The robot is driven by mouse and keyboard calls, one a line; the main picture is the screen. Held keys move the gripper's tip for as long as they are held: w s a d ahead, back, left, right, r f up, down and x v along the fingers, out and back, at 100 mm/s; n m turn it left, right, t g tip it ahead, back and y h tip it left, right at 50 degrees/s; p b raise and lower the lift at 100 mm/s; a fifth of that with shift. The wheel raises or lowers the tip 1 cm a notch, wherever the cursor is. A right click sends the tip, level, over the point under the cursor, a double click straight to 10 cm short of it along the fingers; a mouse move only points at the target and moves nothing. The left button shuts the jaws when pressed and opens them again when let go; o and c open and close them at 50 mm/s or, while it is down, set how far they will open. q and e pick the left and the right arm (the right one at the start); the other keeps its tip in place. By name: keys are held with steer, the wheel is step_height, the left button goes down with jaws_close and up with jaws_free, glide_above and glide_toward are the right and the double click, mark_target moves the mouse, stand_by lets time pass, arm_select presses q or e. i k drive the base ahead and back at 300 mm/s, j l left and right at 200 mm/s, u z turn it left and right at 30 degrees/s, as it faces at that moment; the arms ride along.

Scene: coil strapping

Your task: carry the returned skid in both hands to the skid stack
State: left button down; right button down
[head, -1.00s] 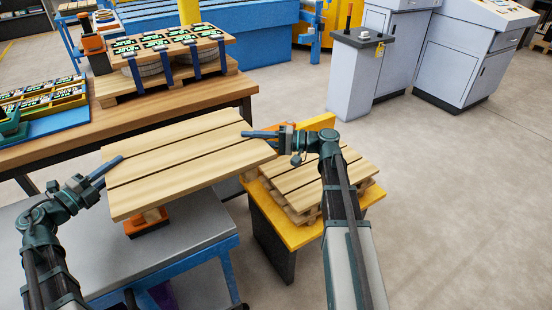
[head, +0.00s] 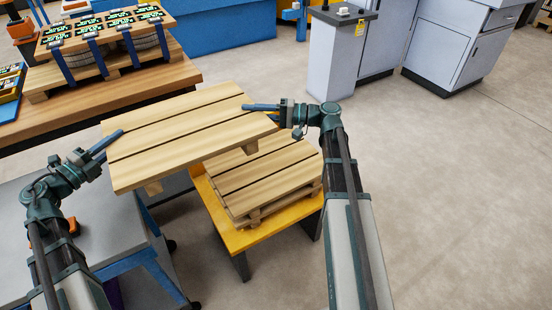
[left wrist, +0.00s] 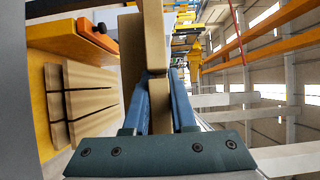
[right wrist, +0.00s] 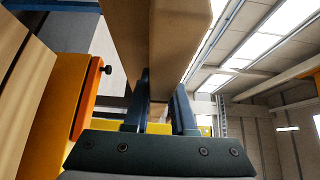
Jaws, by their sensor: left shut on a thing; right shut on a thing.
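The returned skid (head: 185,135) is a pale slatted wooden pallet, held up roughly level between my two grippers. My left gripper (head: 112,142) is shut on its left edge, and the left wrist view shows the blue fingers (left wrist: 160,105) around a wooden part. My right gripper (head: 262,107) is shut on its right edge; its fingers (right wrist: 158,112) also clasp wood in the right wrist view. The skid stack (head: 262,178) lies on a yellow stand (head: 252,236), below and to the right of the held skid, which hides the stack's far left part.
A grey-topped cart (head: 95,215) with a blue frame stands at the lower left. Behind is a wooden bench (head: 110,105) with a loaded pallet of strapped coils (head: 110,60). Grey cabinets (head: 460,45) stand at the back right. The floor at right is clear.

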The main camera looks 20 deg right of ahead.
mark_target(267, 164)
steer(key=i+l, duration=0.1)
steer(key=l, duration=1.15)
steer(key=i, duration=0.05)
